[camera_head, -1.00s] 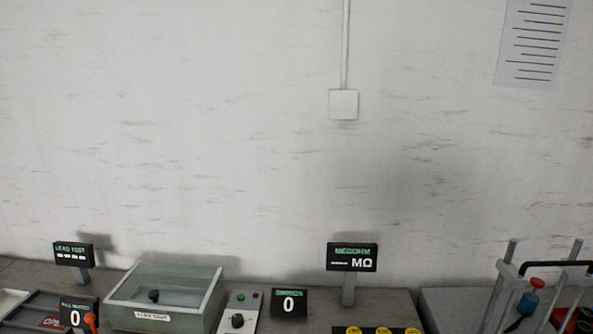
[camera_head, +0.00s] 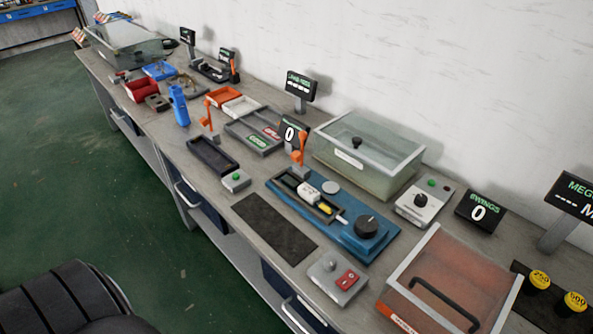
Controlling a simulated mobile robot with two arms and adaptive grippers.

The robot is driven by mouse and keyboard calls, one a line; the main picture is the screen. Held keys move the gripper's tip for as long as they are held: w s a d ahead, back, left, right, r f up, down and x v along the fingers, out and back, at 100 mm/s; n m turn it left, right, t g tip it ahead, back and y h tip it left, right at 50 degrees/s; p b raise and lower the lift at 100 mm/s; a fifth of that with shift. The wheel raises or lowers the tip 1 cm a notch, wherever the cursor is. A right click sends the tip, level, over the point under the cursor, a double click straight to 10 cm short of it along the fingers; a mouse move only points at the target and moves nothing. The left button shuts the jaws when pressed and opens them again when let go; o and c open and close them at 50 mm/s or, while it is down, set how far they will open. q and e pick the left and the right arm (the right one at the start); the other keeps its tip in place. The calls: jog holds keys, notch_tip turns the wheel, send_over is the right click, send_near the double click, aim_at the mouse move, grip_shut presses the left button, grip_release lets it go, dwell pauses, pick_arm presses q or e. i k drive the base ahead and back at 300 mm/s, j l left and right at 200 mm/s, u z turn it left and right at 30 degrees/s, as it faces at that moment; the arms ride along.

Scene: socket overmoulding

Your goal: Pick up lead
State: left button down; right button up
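No lead can be made out for certain. A blue fixture (camera_head: 372,244) with a black dial stands mid-bench, and small white and yellow pieces (camera_head: 310,192) lie in its dark tray; I cannot tell whether they belong to a lead. A black tray (camera_head: 213,156) and a grey divided tray (camera_head: 240,131) with green and red labelled parts lie to its left. A small sign (camera_head: 301,86) stands behind them; its text is too small to read surely. Neither of my grippers is in view.
A glass-lidded tank (camera_head: 375,160) stands against the wall. A clear-covered box with a black handle (camera_head: 447,290) is at the front right. A dark mat (camera_head: 274,228) lies bare near the front edge. Green floor (camera_head: 90,190) is open.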

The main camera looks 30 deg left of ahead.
aim_at(306, 191)
jog(key=u, duration=0.95)
